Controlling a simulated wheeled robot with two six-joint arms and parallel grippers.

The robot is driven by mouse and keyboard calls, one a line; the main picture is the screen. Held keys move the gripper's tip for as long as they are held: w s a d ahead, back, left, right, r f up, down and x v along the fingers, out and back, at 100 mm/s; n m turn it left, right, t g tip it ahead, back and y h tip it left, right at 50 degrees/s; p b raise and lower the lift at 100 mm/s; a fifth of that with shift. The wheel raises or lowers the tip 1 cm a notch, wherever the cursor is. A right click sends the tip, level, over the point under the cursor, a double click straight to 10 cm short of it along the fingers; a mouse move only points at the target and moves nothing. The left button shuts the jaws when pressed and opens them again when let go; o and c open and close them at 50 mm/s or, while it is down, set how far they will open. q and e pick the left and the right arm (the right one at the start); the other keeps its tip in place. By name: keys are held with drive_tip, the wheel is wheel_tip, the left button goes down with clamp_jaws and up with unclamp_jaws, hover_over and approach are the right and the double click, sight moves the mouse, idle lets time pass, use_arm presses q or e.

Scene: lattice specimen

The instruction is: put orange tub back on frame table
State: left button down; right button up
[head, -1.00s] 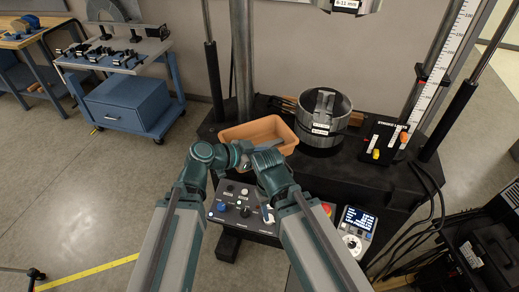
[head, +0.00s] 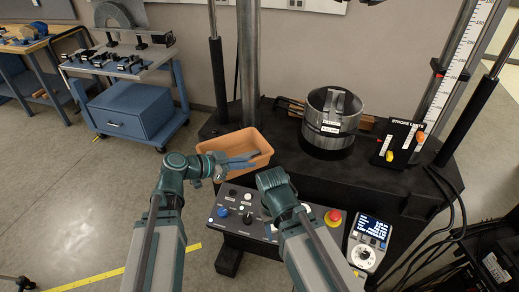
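The orange tub (head: 211,147) is an open, shallow box at the left front of the black frame table (head: 400,190). It sits at the table's left front edge; I cannot tell whether it touches the top. My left gripper (head: 240,162) is at the tub's near side, its fingers across the near wall, and appears shut on it. The fingers hide part of that wall. My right gripper (head: 268,180) is just right of the tub's near corner, apart from it; its fingers are hidden behind its own wrist.
A metal cylinder (head: 322,140) stands on the table right of the tub. A stroke limits box (head: 401,144) is farther right. A control panel (head: 237,207) with knobs and a red button (head: 333,216) lies below the front edge. A blue cart (head: 130,110) stands left.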

sight(258, 148)
use_arm(q)
drive_tip(key=w+d, duration=0.1)
drive_tip(key=w, duration=0.2)
drive_tip(key=w+d, duration=0.2)
drive_tip(key=w, duration=0.2)
drive_tip(key=w+d+f+b, duration=0.1)
drive_tip(key=w+d, duration=0.1)
drive_tip(key=w, duration=0.2)
drive_tip(key=shift+d, duration=0.1)
drive_tip(key=shift+w, duration=0.1)
drive_tip(key=shift+w+d+f, duration=0.1)
drive_tip(key=shift+w, duration=0.05)
drive_tip(key=f+b, duration=0.1)
drive_tip(key=b, duration=0.1)
drive_tip(key=f+b, duration=0.1)
drive_tip(key=f, duration=0.1)
drive_tip(key=shift+w+d+f+b, duration=0.2)
drive_tip(key=shift+w+f+b, duration=0.1)
drive_tip(key=shift+w+b, duration=0.1)
drive_tip(key=shift+f, duration=0.15)
drive_tip(key=c, duration=1)
unclamp_jaws()
drive_tip(key=shift+c, duration=0.2)
